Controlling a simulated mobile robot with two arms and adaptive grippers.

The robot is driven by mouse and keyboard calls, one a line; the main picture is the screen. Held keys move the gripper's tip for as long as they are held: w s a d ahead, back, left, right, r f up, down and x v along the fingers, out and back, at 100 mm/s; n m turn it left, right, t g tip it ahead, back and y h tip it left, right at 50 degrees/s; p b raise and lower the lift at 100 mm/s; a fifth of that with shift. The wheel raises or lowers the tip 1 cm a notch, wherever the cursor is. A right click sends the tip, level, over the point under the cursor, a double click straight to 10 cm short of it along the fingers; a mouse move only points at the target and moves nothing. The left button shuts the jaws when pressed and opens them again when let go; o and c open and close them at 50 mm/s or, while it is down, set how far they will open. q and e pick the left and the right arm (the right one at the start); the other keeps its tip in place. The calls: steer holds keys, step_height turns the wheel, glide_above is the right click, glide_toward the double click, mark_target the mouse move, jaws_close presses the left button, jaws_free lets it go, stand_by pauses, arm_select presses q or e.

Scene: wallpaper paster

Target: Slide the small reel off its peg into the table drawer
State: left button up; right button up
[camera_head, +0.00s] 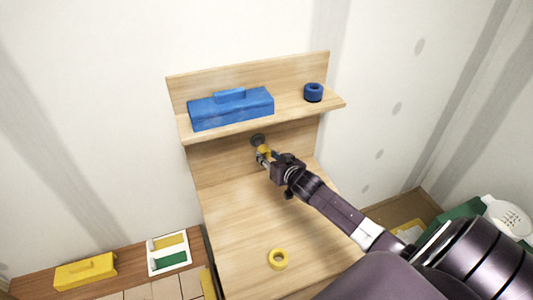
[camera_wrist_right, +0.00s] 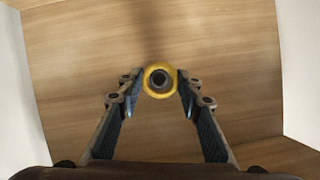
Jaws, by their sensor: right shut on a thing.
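The small yellow reel (camera_head: 264,149) is at the back panel under the shelf, beside a dark round piece (camera_head: 257,139). My right gripper (camera_head: 266,157) is shut on the reel, reaching in from the lower right. In the right wrist view the reel (camera_wrist_right: 148,80) sits between the two fingertips (camera_wrist_right: 160,82), end-on, with a dark centre that may be the peg. I cannot tell how far along the peg the reel sits. The table drawer cannot be made out. My left gripper is not in view.
A blue toolbox (camera_head: 230,110) and a dark blue roll (camera_head: 313,92) stand on the shelf above my gripper. A yellow box (camera_head: 85,271) and a white tray (camera_head: 169,269) are at lower left.

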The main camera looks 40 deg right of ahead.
steer(key=shift+s, duration=0.1)
stand_by(0.3)
steer(key=s+p, duration=0.1)
steer(key=s, duration=0.1)
steer(key=s+a+p, duration=0.1)
steer(key=s, duration=0.1)
stand_by(0.4)
stand_by(0.4)
